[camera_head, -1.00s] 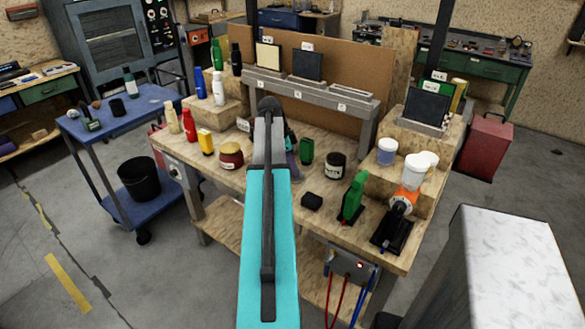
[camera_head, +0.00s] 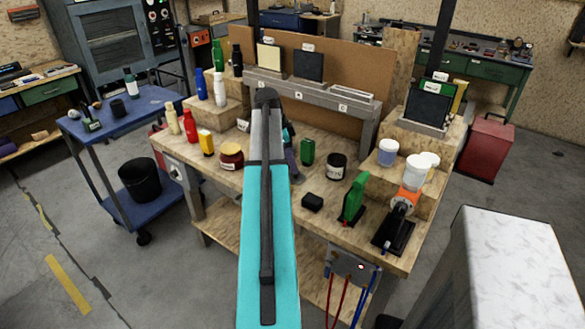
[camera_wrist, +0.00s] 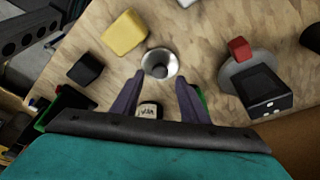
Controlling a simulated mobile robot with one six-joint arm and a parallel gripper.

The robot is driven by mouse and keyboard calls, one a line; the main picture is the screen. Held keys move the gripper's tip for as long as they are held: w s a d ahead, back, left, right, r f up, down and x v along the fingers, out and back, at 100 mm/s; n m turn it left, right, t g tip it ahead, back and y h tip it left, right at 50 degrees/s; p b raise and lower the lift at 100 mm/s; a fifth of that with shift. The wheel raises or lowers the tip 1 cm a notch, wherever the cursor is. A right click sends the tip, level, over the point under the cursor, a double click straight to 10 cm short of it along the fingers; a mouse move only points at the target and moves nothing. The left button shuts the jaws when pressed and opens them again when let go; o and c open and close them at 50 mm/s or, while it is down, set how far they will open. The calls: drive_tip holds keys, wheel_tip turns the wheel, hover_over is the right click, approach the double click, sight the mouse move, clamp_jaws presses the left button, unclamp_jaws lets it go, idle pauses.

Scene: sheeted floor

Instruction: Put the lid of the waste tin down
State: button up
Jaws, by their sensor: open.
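My gripper shows in the wrist view (camera_wrist: 157,100) with two purple fingers apart and nothing between their tips. A round thing with a pale rim and grey middle (camera_wrist: 159,65) stands just past the fingertips. A small thing with a pale lettered label (camera_wrist: 148,110) lies lower, between the fingers. In the head view my arm hides most of the gripper. A dark round tin with a pale label (camera_head: 336,167) stands on the bench right of it. I cannot tell which of these is the waste tin, nor make out its lid.
The wooden bench (camera_head: 222,190) also bears a red jar (camera_head: 231,157), a green bottle (camera_head: 307,152), a black block (camera_head: 312,202) and a green upright tool (camera_head: 353,198). In the wrist view a yellow block (camera_wrist: 124,33) and a black box with a display (camera_wrist: 262,90) stand close by.

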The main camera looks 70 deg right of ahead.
drive_tip(key=b+v, duration=0.1)
drive_tip(key=v, duration=0.7)
drive_tip(key=shift+r, duration=0.35)
drive_tip(key=shift+a, duration=0.1)
idle(0.4)
